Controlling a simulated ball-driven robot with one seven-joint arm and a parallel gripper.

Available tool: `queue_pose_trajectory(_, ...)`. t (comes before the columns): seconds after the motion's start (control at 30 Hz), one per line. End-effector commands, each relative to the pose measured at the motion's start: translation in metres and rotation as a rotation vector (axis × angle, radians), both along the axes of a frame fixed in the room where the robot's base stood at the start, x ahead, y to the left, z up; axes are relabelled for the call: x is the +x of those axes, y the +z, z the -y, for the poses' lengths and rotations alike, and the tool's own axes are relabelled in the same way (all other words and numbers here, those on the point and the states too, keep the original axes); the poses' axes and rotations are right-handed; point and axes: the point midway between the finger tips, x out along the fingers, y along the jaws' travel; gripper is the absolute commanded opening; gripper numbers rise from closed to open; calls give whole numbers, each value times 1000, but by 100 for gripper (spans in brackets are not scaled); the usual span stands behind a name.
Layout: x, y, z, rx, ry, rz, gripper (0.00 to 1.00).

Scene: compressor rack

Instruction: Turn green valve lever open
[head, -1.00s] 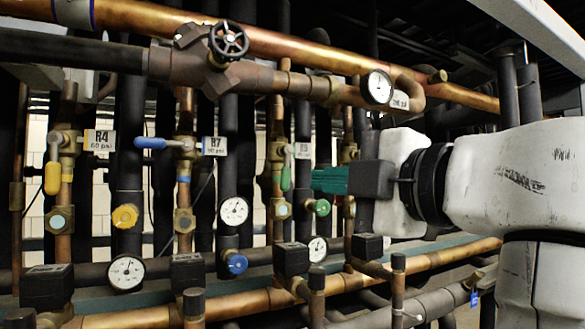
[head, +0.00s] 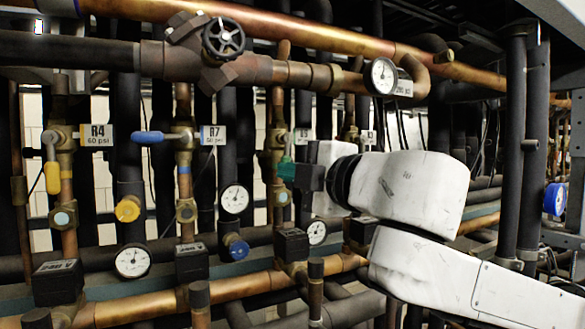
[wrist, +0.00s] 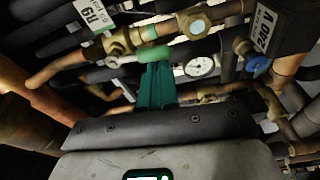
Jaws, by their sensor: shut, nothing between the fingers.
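The green valve lever (wrist: 154,53) shows in the wrist view as a rounded green handle beside a brass valve body (wrist: 118,42). It lies right at the tips of my gripper (wrist: 157,66), seemingly touching or nearly so; I cannot tell which. My gripper's teal fingers are together with nothing between them. In the head view my gripper (head: 282,168) is at the R9 pipe, and its fingers mostly hide the lever. The brass valve (head: 279,138) shows just above the fingers.
To the left are a blue lever (head: 148,138) pointing sideways and a yellow lever (head: 52,178) hanging down. Gauges (head: 234,199), black boxes (head: 291,244) and copper pipes crowd the space below. A black handwheel (head: 223,39) is above.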

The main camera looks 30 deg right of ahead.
Motion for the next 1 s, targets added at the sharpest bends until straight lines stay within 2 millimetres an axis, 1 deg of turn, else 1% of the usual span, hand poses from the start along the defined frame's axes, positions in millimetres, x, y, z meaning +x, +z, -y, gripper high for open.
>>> queue_pose_trajectory(0.17,0,0,0,0,0,0,0)
queue_pose_trajectory(0.27,3,-4,1,4,0,-1,0)
queue_pose_trajectory(0.33,7,-5,2,6,0,-1,0)
queue_pose_trajectory(0.53,8,-3,9,3,-7,-6,0)
queue_pose_trajectory(0.83,9,-3,9,2,-8,-7,0)
queue_pose_trajectory(1.0,11,-3,5,2,-5,-7,0)
